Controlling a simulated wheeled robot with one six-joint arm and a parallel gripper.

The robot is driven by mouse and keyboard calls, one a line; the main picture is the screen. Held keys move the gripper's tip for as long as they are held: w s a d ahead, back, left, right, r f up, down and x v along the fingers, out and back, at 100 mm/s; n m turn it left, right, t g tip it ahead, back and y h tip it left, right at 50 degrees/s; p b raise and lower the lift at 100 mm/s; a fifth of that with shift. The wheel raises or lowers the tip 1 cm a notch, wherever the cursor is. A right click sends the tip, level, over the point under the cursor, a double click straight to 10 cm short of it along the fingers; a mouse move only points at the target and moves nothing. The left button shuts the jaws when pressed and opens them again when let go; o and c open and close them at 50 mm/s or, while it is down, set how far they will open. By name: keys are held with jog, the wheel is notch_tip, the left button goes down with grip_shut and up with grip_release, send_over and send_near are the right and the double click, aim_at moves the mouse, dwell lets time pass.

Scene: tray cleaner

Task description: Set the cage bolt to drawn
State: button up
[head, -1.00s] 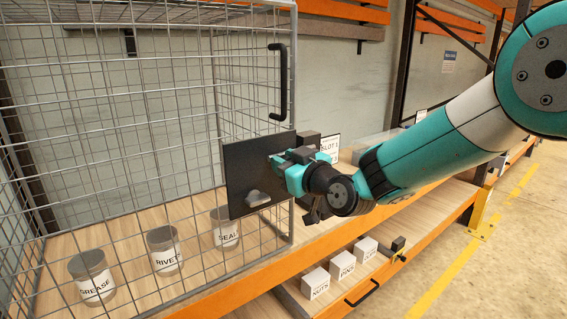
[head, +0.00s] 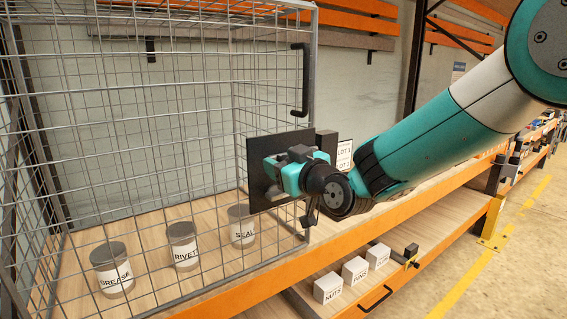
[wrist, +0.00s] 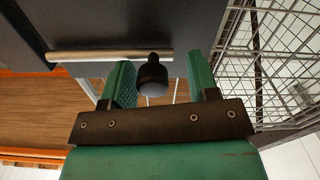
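The cage bolt shows in the wrist view as a bright metal rod (wrist: 90,56) lying across a dark plate (wrist: 110,25), with a black knob (wrist: 152,76) standing out at its right part. My gripper (wrist: 162,72) is open, with one green finger on each side of the knob. Gaps show on both sides, the wider one on the right; I see no grip on it. In the head view the dark plate (head: 256,150) sits at the cage door's (head: 309,60) edge, and my gripper (head: 284,178) is in front of it, hiding most of the bolt.
The mesh cage (head: 120,130) holds jars marked GREASE (head: 112,272), RIVET (head: 184,248) and SEAL (head: 242,228). A black handle (head: 300,80) is above the plate. A slot sign (head: 344,155) stands right of it. Small white boxes (head: 354,270) sit on the lower shelf.

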jog(key=shift+d, duration=0.1)
jog(key=shift+s+d+f, duration=0.1)
jog(key=shift+s+d, duration=0.05)
jog(key=shift+d, duration=0.05)
jog(key=b+v, duration=0.6)
jog(key=v, duration=1.1)
jog(key=shift+a, duration=0.2)
